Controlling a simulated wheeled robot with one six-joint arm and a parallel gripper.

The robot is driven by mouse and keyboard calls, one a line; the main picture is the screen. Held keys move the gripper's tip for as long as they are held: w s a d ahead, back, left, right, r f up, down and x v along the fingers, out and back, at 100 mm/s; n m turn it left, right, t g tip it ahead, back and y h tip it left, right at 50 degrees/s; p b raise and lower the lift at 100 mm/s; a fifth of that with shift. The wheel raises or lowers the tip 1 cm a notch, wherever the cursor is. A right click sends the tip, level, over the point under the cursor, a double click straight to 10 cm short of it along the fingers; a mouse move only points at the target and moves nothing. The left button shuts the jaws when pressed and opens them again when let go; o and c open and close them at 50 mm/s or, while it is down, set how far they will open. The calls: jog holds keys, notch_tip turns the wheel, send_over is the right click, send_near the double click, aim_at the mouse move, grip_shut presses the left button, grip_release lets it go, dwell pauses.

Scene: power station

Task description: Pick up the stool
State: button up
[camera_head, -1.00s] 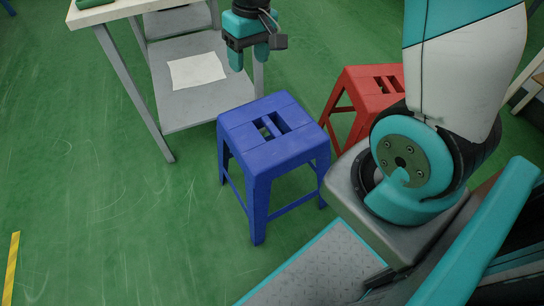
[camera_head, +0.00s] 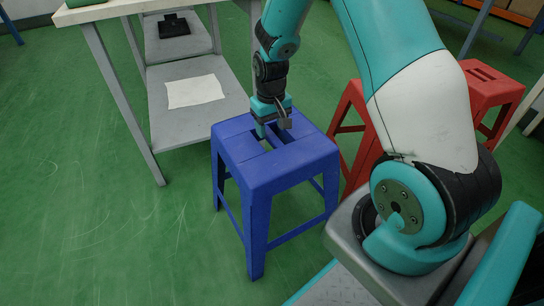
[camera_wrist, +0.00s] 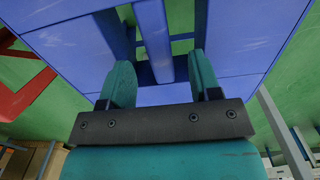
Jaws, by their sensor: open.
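A blue stool (camera_head: 253,165) stands upright on the green floor in the middle of the head view. Its square seat has two slots with a bar between them. My gripper (camera_head: 272,132) points down at the seat from above, at the slots. In the wrist view my gripper (camera_wrist: 161,85) is open, with one teal finger on each side of the stool's central bar (camera_wrist: 155,40). The fingertips are at the slots; how deep they reach is hard to tell. The gripper hides part of the slots in the head view.
Red stools (camera_head: 490,88) stand at the right, partly behind my arm. A table with grey shelves (camera_head: 185,125) stands close behind and left of the blue stool; white paper (camera_head: 195,91) and a black object (camera_head: 174,27) lie on its shelves. The floor at left is clear.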

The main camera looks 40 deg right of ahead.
aim_at(272, 135)
jog(key=f+b, duration=0.1)
jog(key=f, duration=0.1)
jog(key=f+b, duration=0.1)
jog(key=f, duration=0.1)
jog(key=f+b, duration=0.1)
jog(key=f, duration=0.1)
jog(key=shift+s+f+b, duration=0.2)
jog(key=shift+s+b, duration=0.05)
jog(key=shift+b, duration=0.05)
jog(key=shift+r, duration=0.1)
grip_shut()
